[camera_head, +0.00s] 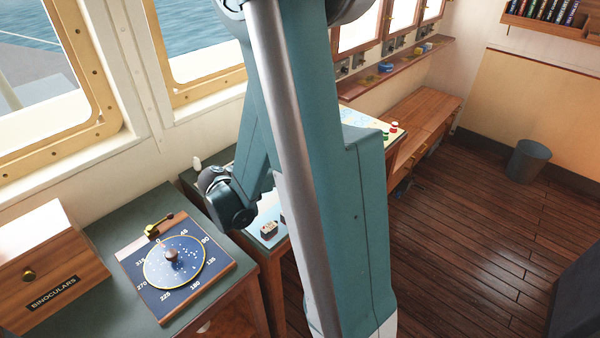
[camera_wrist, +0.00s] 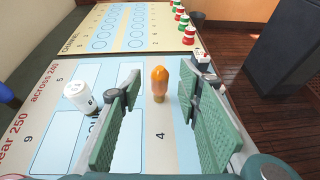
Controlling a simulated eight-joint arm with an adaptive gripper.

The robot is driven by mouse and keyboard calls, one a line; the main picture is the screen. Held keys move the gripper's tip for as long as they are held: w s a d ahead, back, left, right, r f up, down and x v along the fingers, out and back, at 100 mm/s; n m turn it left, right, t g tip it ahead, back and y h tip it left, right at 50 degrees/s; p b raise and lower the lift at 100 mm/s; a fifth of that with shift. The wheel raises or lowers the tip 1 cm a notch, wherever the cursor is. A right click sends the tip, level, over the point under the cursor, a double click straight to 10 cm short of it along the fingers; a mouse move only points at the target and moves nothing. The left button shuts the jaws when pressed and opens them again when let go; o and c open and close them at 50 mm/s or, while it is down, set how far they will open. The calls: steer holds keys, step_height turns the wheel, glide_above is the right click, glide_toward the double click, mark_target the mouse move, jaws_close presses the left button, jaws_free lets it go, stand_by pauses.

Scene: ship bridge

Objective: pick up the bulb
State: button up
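An orange bulb (camera_wrist: 160,80) stands upright on the printed light-blue and cream board (camera_wrist: 60,133) in the wrist view, rounded at the top and narrower at its base. My gripper (camera_wrist: 160,76) is open, with one green padded finger on each side of the bulb. The bulb shows in the gap between them, apart from both pads, and appears to be a little beyond the fingertips. In the head view my arm hides the bulb and the fingers.
Several red, green and white pieces (camera_wrist: 184,24) line the far board's right edge. In the head view, a compass board (camera_head: 205,287) and a binoculars box (camera_head: 40,262) sit on the left counter.

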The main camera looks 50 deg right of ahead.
steer(key=shift+b+x, duration=0.35)
steer(key=shift+x, duration=1.3)
steer(key=shift+c, duration=0.2)
steer(key=c, duration=0.8)
